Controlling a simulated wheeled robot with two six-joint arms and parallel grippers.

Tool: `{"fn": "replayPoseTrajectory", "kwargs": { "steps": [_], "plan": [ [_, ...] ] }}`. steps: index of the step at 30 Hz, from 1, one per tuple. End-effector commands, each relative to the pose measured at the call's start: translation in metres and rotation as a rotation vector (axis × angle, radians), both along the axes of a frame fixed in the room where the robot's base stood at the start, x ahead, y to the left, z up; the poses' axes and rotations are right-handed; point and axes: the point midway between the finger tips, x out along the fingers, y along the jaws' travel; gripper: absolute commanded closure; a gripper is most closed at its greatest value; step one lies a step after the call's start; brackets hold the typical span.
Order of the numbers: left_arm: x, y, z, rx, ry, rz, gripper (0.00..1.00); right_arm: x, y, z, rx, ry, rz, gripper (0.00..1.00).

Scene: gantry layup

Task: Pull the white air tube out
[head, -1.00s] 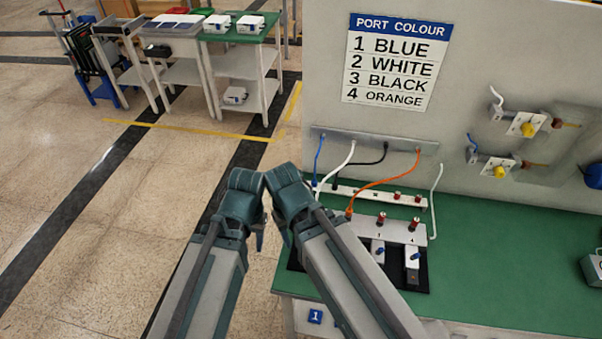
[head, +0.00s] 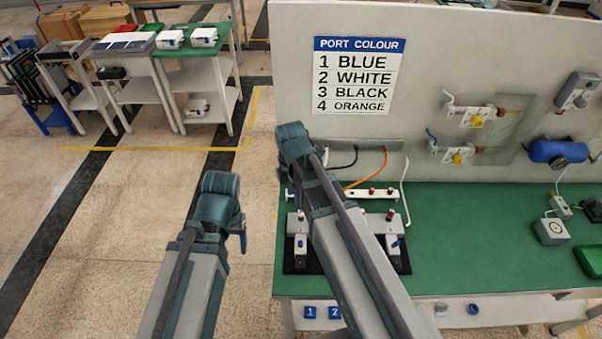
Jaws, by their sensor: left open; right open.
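A loose white tube (head: 405,185) hangs down at the right end of the grey wall bar (head: 372,144). The black tube (head: 342,164) and orange tube (head: 372,180) come from this bar. The blue tube and the other white tube are hidden behind my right arm. A white manifold strip (head: 380,194) with red fittings stands on the green bench below. My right gripper (head: 288,188) is open in front of the strip's left end; its fingers are mostly hidden. My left gripper (head: 242,236) is open and empty over the floor, left of the bench.
A "PORT COLOUR" sign (head: 358,75) on the panel lists white as 2. A black base (head: 302,262) with valve blocks sits at the bench's left end. The green bench top (head: 460,230) is clear in the middle. A blue cylinder (head: 557,151) is mounted at the right.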

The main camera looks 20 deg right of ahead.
Motion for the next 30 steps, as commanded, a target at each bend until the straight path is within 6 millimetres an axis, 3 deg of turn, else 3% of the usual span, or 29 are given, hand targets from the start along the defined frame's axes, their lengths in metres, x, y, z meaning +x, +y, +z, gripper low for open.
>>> {"fn": "replayPoseTrajectory", "kwargs": {
  "steps": [1, 7, 17, 23, 30],
  "plan": [
    [0.0, 0.0, 0.009, 0.0, 0.0, 0.001, 0.3, 0.01, -0.007, 0.009, 0.006, -0.001, 0.074, 0.4],
    [0.0, 0.0, 0.018, -0.001, 0.0, 0.002, 0.3, 0.024, -0.024, 0.018, 0.019, -0.005, 0.298, 0.4],
    [0.0, 0.0, 0.018, -0.001, 0.0, 0.002, 0.3, 0.027, -0.028, 0.018, 0.022, -0.007, 0.368, 0.4],
    [0.0, 0.0, 0.008, 0.0, 0.0, 0.001, 0.3, 0.026, -0.028, 0.008, 0.022, -0.007, 0.366, 0.4],
    [0.0, 0.0, -0.018, 0.001, 0.0, -0.005, 0.3, 0.026, -0.028, -0.018, 0.022, -0.006, 0.366, 0.4]
  ]
}}
